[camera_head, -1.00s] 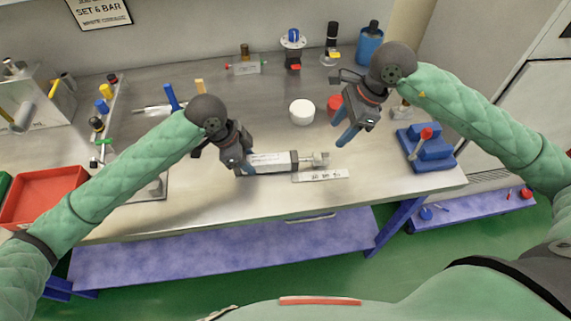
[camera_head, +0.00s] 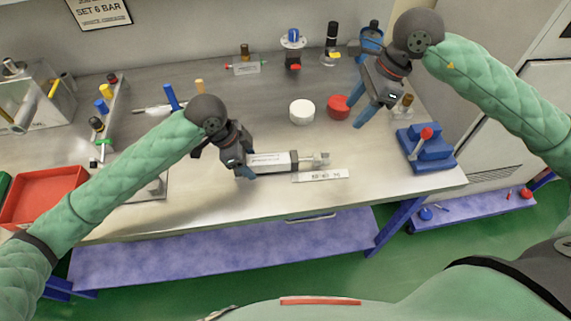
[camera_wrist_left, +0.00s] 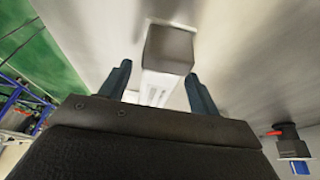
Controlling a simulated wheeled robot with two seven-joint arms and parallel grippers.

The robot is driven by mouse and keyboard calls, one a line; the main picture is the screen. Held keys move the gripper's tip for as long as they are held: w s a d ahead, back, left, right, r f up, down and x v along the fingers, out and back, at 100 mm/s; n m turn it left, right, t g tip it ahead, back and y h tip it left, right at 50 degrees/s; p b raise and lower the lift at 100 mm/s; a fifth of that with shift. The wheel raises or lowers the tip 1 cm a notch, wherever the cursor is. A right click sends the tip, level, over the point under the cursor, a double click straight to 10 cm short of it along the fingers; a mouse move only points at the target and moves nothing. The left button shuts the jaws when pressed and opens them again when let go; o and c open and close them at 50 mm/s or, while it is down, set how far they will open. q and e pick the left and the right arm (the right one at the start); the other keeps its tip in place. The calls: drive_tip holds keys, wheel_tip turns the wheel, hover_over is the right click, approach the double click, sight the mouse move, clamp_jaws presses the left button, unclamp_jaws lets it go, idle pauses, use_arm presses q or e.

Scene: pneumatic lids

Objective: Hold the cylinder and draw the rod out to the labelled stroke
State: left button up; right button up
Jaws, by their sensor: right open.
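The cylinder (camera_head: 270,162) lies on the bench, a pale labelled barrel with its rod end (camera_head: 320,160) pointing right. A white printed strip (camera_head: 320,176) lies just in front of the rod end. My left gripper (camera_head: 245,170) is at the barrel's left end. In the left wrist view its fingers (camera_wrist_left: 160,85) stand on either side of the white barrel (camera_wrist_left: 158,88), with a visible gap on the left side; the dark end cap (camera_wrist_left: 168,48) is beyond them. My right gripper (camera_head: 363,105) is open and empty, above the bench, up and right of the rod end.
A white round tub (camera_head: 302,111) and a red round tub (camera_head: 337,108) stand behind the cylinder. A blue fixture with a red knob (camera_head: 430,155) is at the right edge. A red tray (camera_head: 45,195) is far left. The bench front is clear.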

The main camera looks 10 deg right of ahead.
use_arm(q)
drive_tip(key=v, duration=1.2)
